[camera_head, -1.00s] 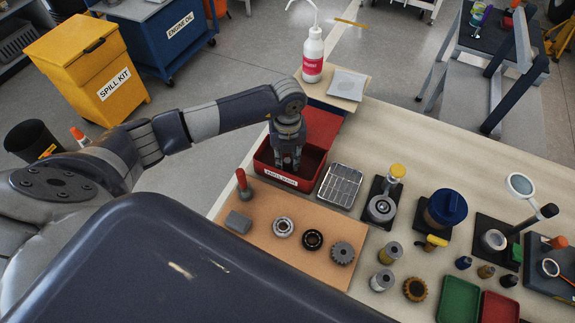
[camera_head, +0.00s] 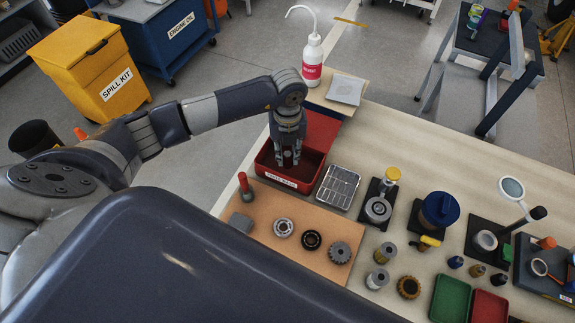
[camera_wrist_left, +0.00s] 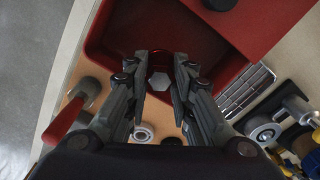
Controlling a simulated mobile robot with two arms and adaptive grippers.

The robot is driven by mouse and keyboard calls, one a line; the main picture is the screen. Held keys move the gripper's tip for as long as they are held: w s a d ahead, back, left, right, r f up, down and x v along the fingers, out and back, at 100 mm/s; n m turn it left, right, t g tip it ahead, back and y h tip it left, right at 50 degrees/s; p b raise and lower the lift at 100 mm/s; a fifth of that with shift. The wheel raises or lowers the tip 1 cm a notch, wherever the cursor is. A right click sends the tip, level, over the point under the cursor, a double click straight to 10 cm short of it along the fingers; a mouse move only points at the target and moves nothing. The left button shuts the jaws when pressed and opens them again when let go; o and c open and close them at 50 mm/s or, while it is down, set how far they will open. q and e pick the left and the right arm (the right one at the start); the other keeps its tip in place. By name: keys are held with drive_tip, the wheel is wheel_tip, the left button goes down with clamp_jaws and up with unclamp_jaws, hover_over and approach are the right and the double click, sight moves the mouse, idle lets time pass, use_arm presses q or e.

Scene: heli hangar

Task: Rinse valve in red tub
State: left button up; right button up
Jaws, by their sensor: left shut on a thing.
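The red tub (camera_head: 264,172) with a white label stands at the table's back left corner, with its red lid part (camera_head: 322,129) behind. My left gripper (camera_head: 287,160) points down into or just over the tub's opening. In the left wrist view, its fingers (camera_wrist_left: 159,88) are closed around a small grey hexagonal piece (camera_wrist_left: 158,82), which looks like the valve; the dark red tub floor (camera_wrist_left: 130,38) is behind it. The rest of the valve is hidden by the fingers. My right gripper is not in view.
A wire basket (camera_head: 338,187) stands right of the tub. A brown board (camera_head: 270,250) in front holds a red-handled tool (camera_head: 244,185), a grey block and several round parts. A white bottle (camera_head: 312,60) stands behind. Fixtures and small trays fill the right side.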

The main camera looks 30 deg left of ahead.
sight(287, 154)
use_arm(q)
drive_tip(key=shift+r+p, duration=1.1)
drive_tip(key=shift+r, duration=0.7)
idle(0.8)
drive_tip(key=shift+r+p, duration=1.4)
drive_tip(key=shift+r, duration=0.7)
drive_tip(key=shift+f, duration=0.15)
